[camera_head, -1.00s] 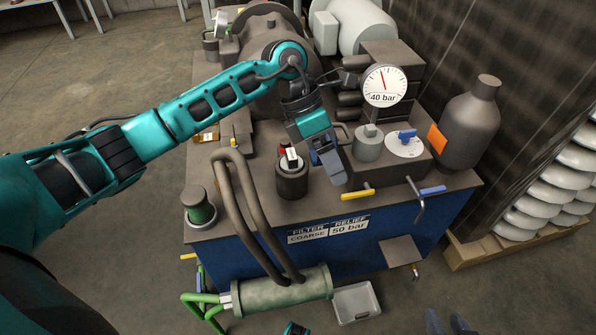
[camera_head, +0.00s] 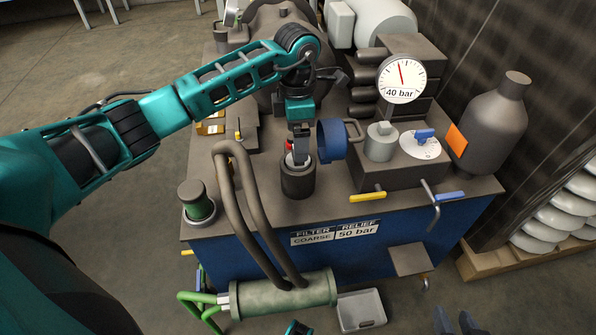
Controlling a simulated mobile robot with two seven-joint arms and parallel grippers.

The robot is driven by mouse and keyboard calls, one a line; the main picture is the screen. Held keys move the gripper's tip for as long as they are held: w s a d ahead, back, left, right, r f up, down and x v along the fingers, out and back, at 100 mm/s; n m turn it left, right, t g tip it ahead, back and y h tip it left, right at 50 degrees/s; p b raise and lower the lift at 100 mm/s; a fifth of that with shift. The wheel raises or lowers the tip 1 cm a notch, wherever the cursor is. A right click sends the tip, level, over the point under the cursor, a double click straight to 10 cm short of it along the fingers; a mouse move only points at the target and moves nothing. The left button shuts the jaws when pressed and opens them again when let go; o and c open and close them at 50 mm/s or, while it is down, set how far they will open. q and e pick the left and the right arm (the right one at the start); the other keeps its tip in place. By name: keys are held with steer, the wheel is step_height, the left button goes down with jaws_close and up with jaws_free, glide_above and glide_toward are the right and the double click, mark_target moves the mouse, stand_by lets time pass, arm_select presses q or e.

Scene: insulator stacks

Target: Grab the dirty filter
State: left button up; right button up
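A dark, open-topped cylinder (camera_head: 297,182) stands upright on the machine top, with a small pale and red part showing at its mouth. I cannot tell whether the dirty filter is inside it. My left gripper (camera_head: 300,160) points down at this mouth, its fingers seen edge-on, so its opening and any contact are hidden. A blue round cap (camera_head: 332,141) with a grey handle lies on its side just right of the gripper.
A pressure gauge (camera_head: 401,79) and a valve block stand right of the cylinder. A thick dark hose (camera_head: 231,195) arches in front of it, above a green-grey horizontal cylinder (camera_head: 285,294). A grey tray (camera_head: 361,310) lies low in front.

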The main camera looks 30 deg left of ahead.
mark_target(298, 169)
arm_select(q)
step_height(298, 169, down, 5)
steer(key=shift+d+r+b, duration=0.1)
steer(key=shift+b, duration=0.6)
steer(key=shift+w+r, duration=0.1)
jaws_close()
